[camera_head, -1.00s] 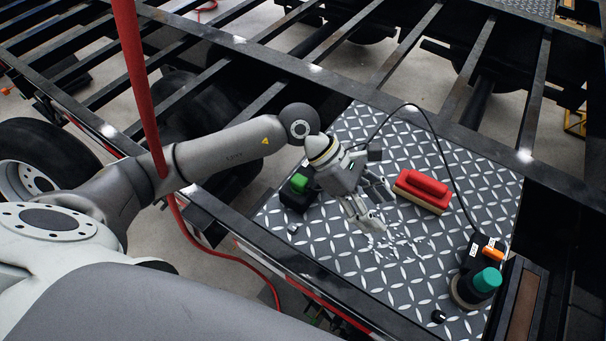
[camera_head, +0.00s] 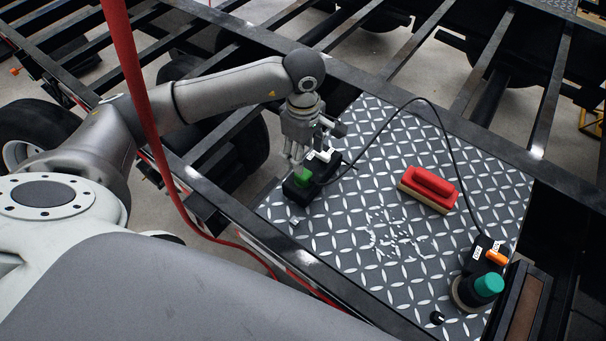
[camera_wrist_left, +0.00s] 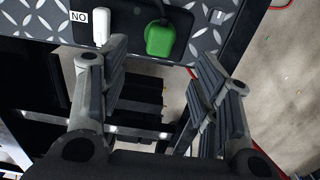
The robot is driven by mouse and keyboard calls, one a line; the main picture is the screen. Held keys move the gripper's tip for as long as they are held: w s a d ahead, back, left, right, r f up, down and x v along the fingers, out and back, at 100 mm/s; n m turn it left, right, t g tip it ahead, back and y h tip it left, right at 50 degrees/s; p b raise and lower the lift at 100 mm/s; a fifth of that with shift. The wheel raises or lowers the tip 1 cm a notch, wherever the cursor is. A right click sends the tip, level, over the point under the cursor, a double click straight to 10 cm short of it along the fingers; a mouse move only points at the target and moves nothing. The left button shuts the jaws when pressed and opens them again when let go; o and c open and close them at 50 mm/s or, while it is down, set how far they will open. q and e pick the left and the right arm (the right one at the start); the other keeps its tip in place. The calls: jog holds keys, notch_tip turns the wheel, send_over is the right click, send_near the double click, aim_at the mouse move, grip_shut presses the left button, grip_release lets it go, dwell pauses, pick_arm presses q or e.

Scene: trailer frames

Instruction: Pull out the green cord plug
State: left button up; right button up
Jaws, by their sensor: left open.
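The green plug (camera_head: 302,175) sits at the black socket block (camera_head: 292,193) on the left part of the metal plate. In the left wrist view the green plug (camera_wrist_left: 160,40) shows at the top, against the black block (camera_wrist_left: 128,22). My left gripper (camera_head: 300,157) is just above the plug in the head view, partly covering the block. In the wrist view its open fingers (camera_wrist_left: 162,50) lie either side of the plug's line, apart from it. I cannot tell the exact height gap. My right gripper is not in view.
A white plug (camera_wrist_left: 101,27) beside a "NO" label is close to the left finger. A red-handled brush (camera_head: 430,187) and a teal-capped tool (camera_head: 487,284) stand on the plate (camera_head: 345,235). A black cable (camera_head: 398,108) arches over it. A red hose (camera_head: 128,80) hangs near my arm.

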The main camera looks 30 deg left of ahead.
aim_at(303, 176)
pick_arm(q)
jog(key=shift+f, duration=0.1)
notch_tip(303, 176, down, 8)
jog(key=b, duration=0.5)
jog(key=shift+f+b, duration=0.45)
jog(key=shift+b, duration=0.4)
jog(key=shift+b, duration=0.65)
dwell(0.5)
grip_shut()
